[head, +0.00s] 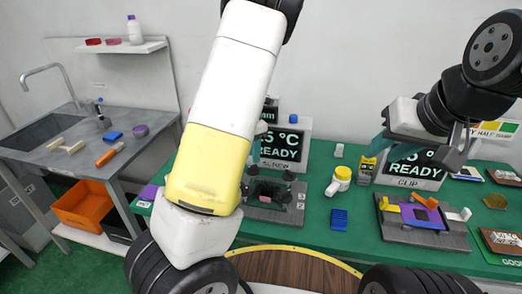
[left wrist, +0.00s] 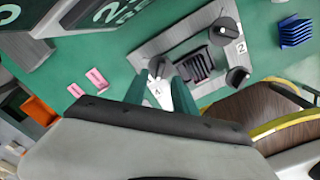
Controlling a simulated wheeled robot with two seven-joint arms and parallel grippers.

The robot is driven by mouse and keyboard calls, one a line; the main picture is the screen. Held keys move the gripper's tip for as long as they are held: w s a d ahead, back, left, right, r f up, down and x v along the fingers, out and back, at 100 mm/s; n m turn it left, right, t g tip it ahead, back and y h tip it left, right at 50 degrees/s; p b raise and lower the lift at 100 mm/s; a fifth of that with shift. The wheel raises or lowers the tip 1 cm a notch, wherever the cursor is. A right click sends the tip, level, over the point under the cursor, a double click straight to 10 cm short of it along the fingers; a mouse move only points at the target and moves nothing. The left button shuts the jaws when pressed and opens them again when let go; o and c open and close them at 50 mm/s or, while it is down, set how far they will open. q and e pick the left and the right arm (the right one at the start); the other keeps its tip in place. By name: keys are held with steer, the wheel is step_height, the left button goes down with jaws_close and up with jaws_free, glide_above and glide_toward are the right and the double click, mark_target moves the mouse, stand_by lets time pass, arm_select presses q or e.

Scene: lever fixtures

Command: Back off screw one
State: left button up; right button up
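The screw fixture is a grey plate (left wrist: 150,52) with black round knobs and a dark ribbed block (left wrist: 196,66) in its middle. In the left wrist view, the knob (left wrist: 157,67) by the label "1" is just past my left gripper's tips. My left gripper (left wrist: 160,88) is open, with its teal fingers apart on either side of that label. I cannot tell whether they touch the knob. Another knob (left wrist: 225,29) is near the label "2". In the head view my left arm partly hides the fixture (head: 292,216). My right gripper (head: 376,151) hangs before the CLIP sign, its opening unclear.
A READY display (head: 282,148) stands behind the fixture. A yellow-and-white bottle (head: 340,179), a blue ribbed block (head: 339,219) and the clip fixture (head: 428,236) are to the right. Two pink blocks (left wrist: 97,78) lie left of the fixture in the wrist view.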

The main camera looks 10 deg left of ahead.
mark_target(253, 166)
arm_select(q)
steer(key=shift+r, duration=1.7)
steer(key=shift+s+r, duration=0.1)
steer(key=s+d+r+m+t+h, duration=0.1)
steer(key=s+r+m+t, duration=0.2)
steer(key=s+r+m, duration=0.6)
steer(key=s+d+r+m+t+h, duration=0.1)
steer(key=s+r+m+t, duration=0.2)
steer(key=s+r+m, duration=0.6)
steer(key=s+m, duration=0.6)
steer(key=m, duration=0.3)
steer(key=shift+s+d, duration=0.15)
steer(key=shift+d, duration=0.1)
